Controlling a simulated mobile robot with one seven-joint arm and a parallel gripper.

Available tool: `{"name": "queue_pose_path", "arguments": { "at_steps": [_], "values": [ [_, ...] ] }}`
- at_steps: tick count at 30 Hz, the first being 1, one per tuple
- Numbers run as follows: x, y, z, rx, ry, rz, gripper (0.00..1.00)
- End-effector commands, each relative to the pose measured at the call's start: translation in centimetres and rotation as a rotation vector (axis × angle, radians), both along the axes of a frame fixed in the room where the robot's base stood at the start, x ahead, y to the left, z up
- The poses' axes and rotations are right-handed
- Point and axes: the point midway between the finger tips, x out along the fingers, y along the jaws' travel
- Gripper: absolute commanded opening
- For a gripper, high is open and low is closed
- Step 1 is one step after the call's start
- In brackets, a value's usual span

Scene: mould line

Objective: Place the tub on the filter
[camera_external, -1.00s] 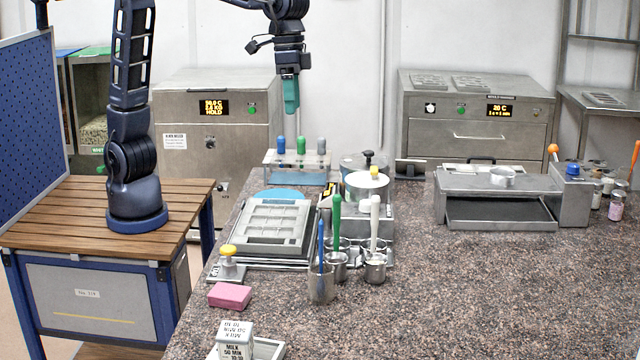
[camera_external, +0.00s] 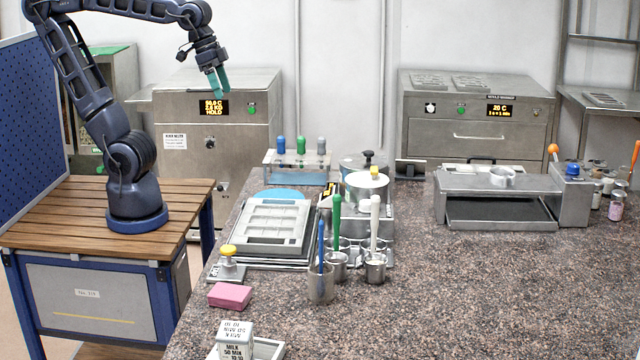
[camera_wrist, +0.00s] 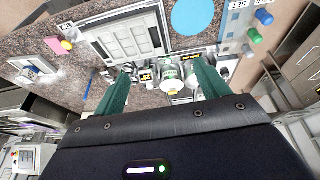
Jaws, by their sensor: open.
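My gripper (camera_external: 218,92) is open and empty, raised in front of the left steel cabinet and left of the counter. In the wrist view its two green fingers (camera_wrist: 163,70) stand apart, with the worktop far beyond them. No vessel is clearly marked as the tub, and I cannot tell which thing is the filter. A short open steel ring or cup (camera_external: 502,176) sits on the low steel machine (camera_external: 460,186) at right. A flat blue disc (camera_external: 283,193) lies behind the mould tray; it also shows in the wrist view (camera_wrist: 193,16).
A mould tray (camera_external: 265,243) lies on the left of the counter (camera_external: 480,300). Steel cups with upright tools (camera_external: 375,268) stand beside it. A pink block (camera_external: 230,296) and a milk carton (camera_external: 236,342) are nearer. The right foreground is clear.

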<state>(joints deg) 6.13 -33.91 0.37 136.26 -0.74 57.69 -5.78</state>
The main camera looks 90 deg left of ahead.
Motion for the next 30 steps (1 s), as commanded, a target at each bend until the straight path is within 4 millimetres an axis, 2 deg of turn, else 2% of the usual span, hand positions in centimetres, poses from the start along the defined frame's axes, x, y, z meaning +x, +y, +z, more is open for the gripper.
{"name": "queue_pose_path", "arguments": {
  "at_steps": [1,3,9,14,30],
  "values": [
    [-1.4,0.8,-0.7,0.008,-0.015,0.006,0.74],
    [-3.0,1.7,-1.8,0.019,-0.027,0.006,0.74],
    [-5.6,3.1,-3.9,0.044,-0.052,0.008,0.74],
    [-6.2,3.3,-4.4,0.050,-0.055,0.006,0.74],
    [-6.1,3.3,-4.3,0.049,-0.055,0.006,0.74]
  ]
}}
